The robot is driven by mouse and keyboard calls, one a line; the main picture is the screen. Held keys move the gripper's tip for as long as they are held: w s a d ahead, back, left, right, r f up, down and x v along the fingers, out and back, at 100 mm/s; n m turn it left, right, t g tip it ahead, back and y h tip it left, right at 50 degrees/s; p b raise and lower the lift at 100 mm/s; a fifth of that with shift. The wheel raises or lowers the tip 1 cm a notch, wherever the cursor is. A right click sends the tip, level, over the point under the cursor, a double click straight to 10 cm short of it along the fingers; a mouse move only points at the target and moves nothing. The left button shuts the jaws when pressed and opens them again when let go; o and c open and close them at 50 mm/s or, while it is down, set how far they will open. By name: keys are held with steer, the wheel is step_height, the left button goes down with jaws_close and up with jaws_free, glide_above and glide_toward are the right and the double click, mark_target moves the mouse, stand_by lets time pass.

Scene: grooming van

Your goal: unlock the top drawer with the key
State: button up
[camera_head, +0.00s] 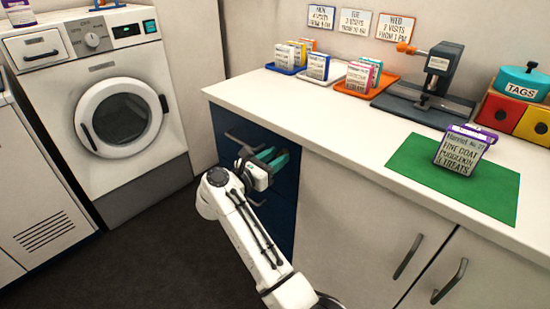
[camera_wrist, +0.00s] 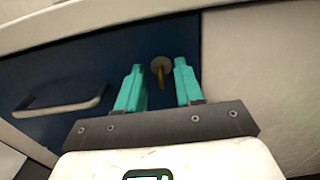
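The top drawer (camera_wrist: 95,70) is dark blue and closed, with a grey bar handle (camera_wrist: 62,105) on its left part. A round grey lock (camera_wrist: 161,64) sits on its front, to the right of the handle. A small brass key (camera_wrist: 161,80) shows at the lock, apparently in it; I cannot tell how far it is in or turned. My gripper (camera_wrist: 160,72) has its two teal fingers apart, one on each side of the lock and key, with gaps visible. In the head view my gripper (camera_head: 272,156) is at the drawer front, hiding the lock and key.
The white counter (camera_head: 325,120) overhangs the drawers closely above my gripper. A lower drawer handle (camera_head: 254,200) is below. White cupboard doors (camera_head: 350,220) stand to the right, and a washing machine (camera_head: 120,165) to the left. A green mat (camera_head: 495,190) holds a treat box (camera_head: 462,152).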

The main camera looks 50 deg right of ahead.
jaws_close()
stand_by(0.3)
stand_by(0.4)
steer(key=n+p, duration=0.1)
steer(key=n, duration=0.1)
steer(key=n+p, duration=0.2)
steer(key=n, duration=0.1)
steer(key=n+p, duration=0.2)
steer(key=n, duration=0.1)
steer(key=shift+w+r, duration=0.1)
steer(key=shift+w, duration=0.15)
steer(key=n+p, duration=0.3)
steer(key=n, duration=0.2)
steer(key=shift+w+n, duration=0.1)
steer(key=shift+n, duration=0.3)
steer(key=shift+f+n+p, duration=0.2)
steer(key=shift+n+p, duration=0.35)
steer(key=shift+n, duration=0.45)
steer(key=shift+f+n+p, duration=0.15)
steer(key=shift+n+p, duration=0.35)
steer(key=shift+n, duration=0.5)
